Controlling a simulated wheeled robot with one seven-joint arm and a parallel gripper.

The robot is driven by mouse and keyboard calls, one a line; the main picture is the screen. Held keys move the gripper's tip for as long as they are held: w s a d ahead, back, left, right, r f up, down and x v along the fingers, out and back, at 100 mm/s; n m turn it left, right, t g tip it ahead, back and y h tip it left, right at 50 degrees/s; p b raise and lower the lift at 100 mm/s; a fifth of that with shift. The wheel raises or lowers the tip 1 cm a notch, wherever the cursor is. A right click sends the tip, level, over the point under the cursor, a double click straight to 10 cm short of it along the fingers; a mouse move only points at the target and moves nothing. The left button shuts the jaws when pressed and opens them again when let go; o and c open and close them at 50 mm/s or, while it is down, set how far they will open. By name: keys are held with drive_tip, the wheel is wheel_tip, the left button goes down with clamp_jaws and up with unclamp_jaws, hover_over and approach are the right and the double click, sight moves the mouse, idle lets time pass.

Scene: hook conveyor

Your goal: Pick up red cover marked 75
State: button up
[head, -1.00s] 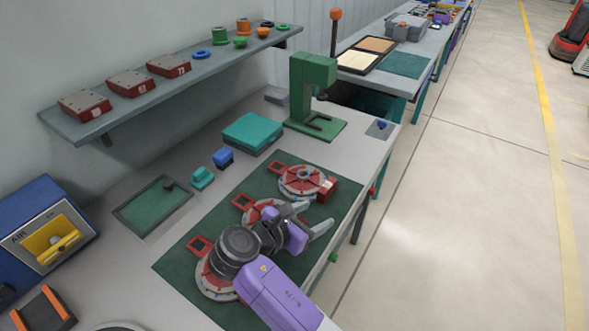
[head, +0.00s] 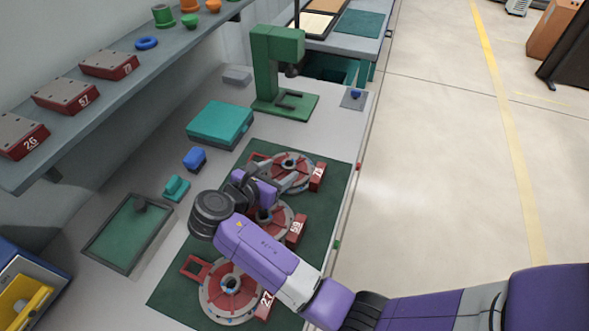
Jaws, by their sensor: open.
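Three red covers with grey tops lie in a row on the wall shelf in the head view. The farthest cover (head: 109,65) bears a number that seems to start with 7; its second digit is too small to read surely. The middle cover (head: 66,96) reads 57. The nearest cover (head: 23,135) seems to read 25 or 26. My gripper (head: 297,182) is open and empty over the green mat, beside the far round fixture, well right of and below the shelf. My own wrist partly hides it.
The green mat (head: 184,285) carries three round red-and-grey fixtures with number tags, such as the near one (head: 227,305) tagged 27. A green press (head: 262,75), teal box (head: 221,122) and blue block (head: 195,158) stand behind. The shelf (head: 88,125) overhangs the bench.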

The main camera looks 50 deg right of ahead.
sight(288, 164)
drive_tip(key=shift+x, duration=1.55)
clamp_jaws()
drive_tip(key=shift+r, duration=0.2)
